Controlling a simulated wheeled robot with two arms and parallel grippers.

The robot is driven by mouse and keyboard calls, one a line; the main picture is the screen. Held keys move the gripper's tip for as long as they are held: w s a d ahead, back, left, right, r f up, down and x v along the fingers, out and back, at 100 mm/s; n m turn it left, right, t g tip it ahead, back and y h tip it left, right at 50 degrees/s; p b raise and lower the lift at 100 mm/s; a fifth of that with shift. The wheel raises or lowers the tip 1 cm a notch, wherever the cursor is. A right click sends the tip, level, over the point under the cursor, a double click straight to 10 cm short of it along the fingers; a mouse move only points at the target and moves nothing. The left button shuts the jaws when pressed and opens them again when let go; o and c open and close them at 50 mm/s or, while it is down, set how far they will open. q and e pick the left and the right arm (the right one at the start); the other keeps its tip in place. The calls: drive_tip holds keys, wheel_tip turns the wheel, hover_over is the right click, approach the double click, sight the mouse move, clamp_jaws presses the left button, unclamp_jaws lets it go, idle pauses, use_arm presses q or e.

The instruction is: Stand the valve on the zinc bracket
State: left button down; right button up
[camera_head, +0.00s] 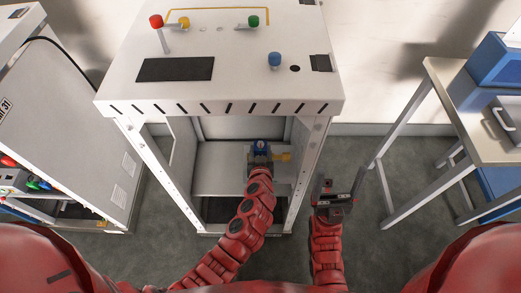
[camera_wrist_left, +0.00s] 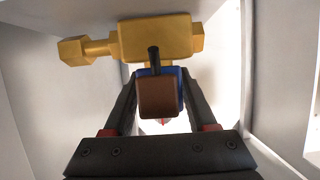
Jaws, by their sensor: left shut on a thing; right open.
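The valve (camera_head: 282,157) has a yellow body with side stubs and a blue part, inside the white dispenser frame below its top. My left gripper (camera_head: 260,153) reaches in through the open front and is shut on it. In the left wrist view the yellow body (camera_wrist_left: 155,38) shows beyond the fingertips, with a brown block and a blue part between the fingers. I cannot pick out the zinc bracket for certain; the arm and gripper hide part of the interior. My right gripper (camera_head: 335,192) is open and empty, outside the frame to the right.
The dispenser frame's top (camera_head: 225,65) carries red, yellow, green and blue knobs. Its right post (camera_head: 308,175) stands between my grippers. A white cabinet (camera_head: 70,140) is at left. A table (camera_head: 470,100) with blue boxes is at right. Floor between is clear.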

use_arm(q)
drive_tip(key=shift+r, duration=0.1)
drive_tip(key=shift+c, duration=1)
unclamp_jaws()
drive_tip(key=shift+r, duration=0.1)
drive_tip(key=shift+s, duration=0.35)
drive_tip(key=b+v, duration=0.3)
drive_tip(key=v, duration=0.8)
drive_tip(key=shift+s, duration=0.2)
